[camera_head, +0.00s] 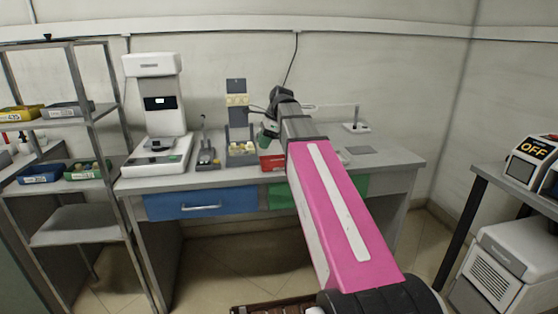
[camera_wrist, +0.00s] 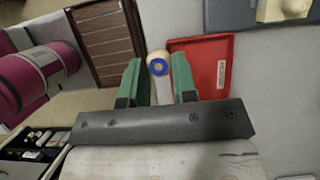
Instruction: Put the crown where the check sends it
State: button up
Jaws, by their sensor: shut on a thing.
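My gripper (camera_wrist: 158,64) has two green fingers shut on a small pale piece (camera_wrist: 160,88) with a blue ring on its end face. I cannot tell for sure that this piece is the crown. A red tray (camera_wrist: 222,50) lies just beyond and to the right of the fingers in the wrist view. In the head view my gripper (camera_head: 269,130) is over the bench, and the red tray (camera_head: 272,162) is partly hidden behind my arm. The held piece is not clear in the head view.
The bench (camera_head: 225,178) has a blue drawer (camera_head: 200,203) and a green drawer (camera_head: 282,196), both shut. A white machine with a screen (camera_head: 158,115) and a holder with pale blocks (camera_head: 241,150) stand on it. A device at right reads OFF (camera_head: 530,160).

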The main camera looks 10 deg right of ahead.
send_over(279, 164)
jog(key=d, duration=0.1)
notch_tip(279, 164, down, 6)
jog(key=shift+r, duration=0.1)
jog(key=shift+d+f, duration=0.1)
jog(key=shift+f, duration=1.95)
jog(key=shift+f, duration=0.35)
jog(key=shift+s+f, duration=0.15)
jog(key=shift+f, duration=0.2)
jog(key=o, duration=0.8)
jog(key=shift+c, duration=0.2)
jog(key=shift+o, duration=0.5)
jog(key=shift+r, duration=0.5)
jog(key=shift+o, duration=0.4)
jog(key=v, duration=1.2)
jog(key=shift+r, duration=0.25)
